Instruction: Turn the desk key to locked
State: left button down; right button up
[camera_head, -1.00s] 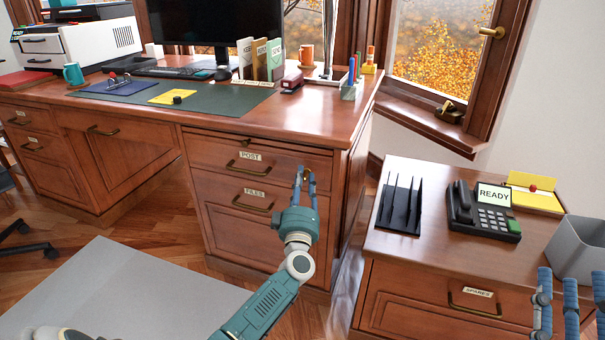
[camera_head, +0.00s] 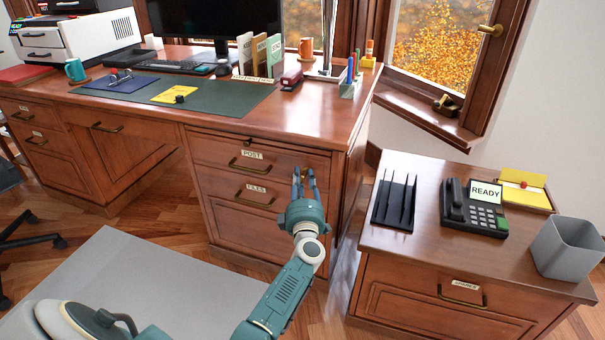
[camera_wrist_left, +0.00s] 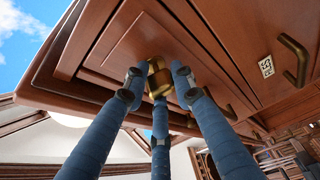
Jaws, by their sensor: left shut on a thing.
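The brass desk key (camera_wrist_left: 158,80) shows in the left wrist view against the wooden front of the desk (camera_head: 320,110). My left gripper (camera_head: 304,180) is at the right end of the drawer front, beside the POST label (camera_head: 252,155). In the left wrist view its blue fingers (camera_wrist_left: 156,82) close around the brass piece and touch it. The fingers cover part of the key, so I cannot tell its turn angle. My right gripper is out of both current views.
The FILES drawer handle (camera_head: 254,201) is left of my left gripper. A low cabinet (camera_head: 440,300) stands to the right, with a phone (camera_head: 474,210), a black rack (camera_head: 394,203) and a grey bin (camera_head: 567,248). A gap separates it from the desk.

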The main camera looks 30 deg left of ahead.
pick_arm(q)
jog(key=shift+d+r+n, duration=0.1)
jog(key=shift+d+n, duration=0.05)
jog(key=shift+n, duration=0.15)
jog(key=shift+n+g+p, duration=0.4)
jog(key=shift+n+p, duration=0.2)
jog(key=shift+p, duration=0.35)
jog(key=shift+n, duration=0.3)
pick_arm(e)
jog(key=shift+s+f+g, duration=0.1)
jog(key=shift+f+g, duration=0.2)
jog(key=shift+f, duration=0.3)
pick_arm(q)
jog(key=c, duration=1.7)
grip_release()
jog(key=shift+w, duration=0.1)
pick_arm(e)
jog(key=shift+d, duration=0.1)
